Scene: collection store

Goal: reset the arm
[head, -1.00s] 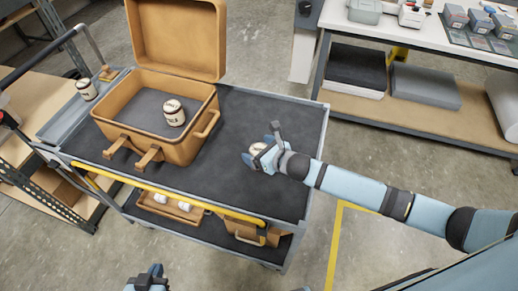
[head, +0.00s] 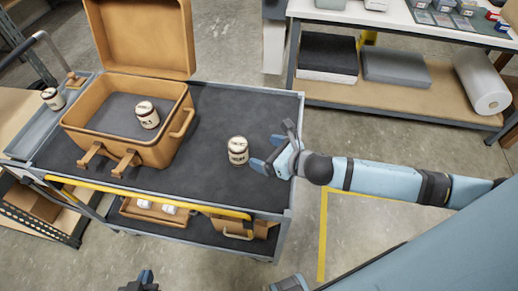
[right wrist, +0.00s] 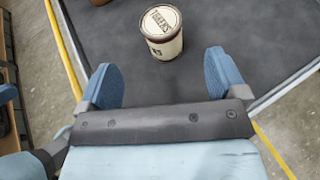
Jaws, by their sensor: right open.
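My right gripper (head: 277,160) is open and empty above the right part of the cart top, just right of a small cream jar with a dark lid band (head: 238,150). In the right wrist view the jar (right wrist: 163,35) stands upright beyond the two blue fingertips (right wrist: 165,75), apart from them. My left gripper (head: 142,283) shows only in part at the bottom edge of the head view; its jaws are too small and cut off to judge.
An open tan case (head: 165,155) on the dark cart top (head: 215,105) holds a similar jar (head: 147,115). Another jar (head: 53,98) stands on a grey tray at left. A white table (head: 400,14) with shelf stands behind. The cart's right front is clear.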

